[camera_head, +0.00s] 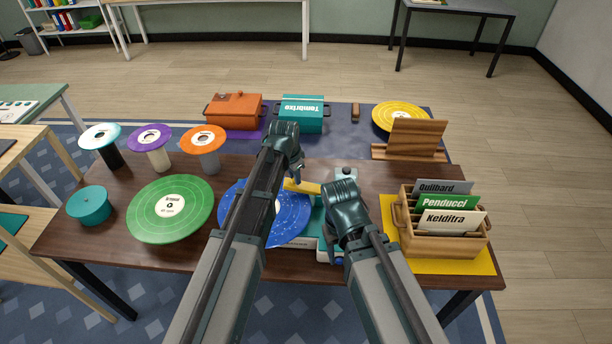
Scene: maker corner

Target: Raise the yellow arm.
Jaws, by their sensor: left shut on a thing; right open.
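The yellow arm (305,187) is a short bar above the record player, between my two grippers. My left gripper (295,176) is shut on it near its left end. The record player (322,232) has a teal and white body, largely hidden by my arms. A blue speckled record (291,218) lies on it, partly covered by my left arm.
A wooden crate (480,246) of sleeves stands right on a yellow mat (420,266). Orange (235,112) and teal (302,116) boxes stand at the back.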

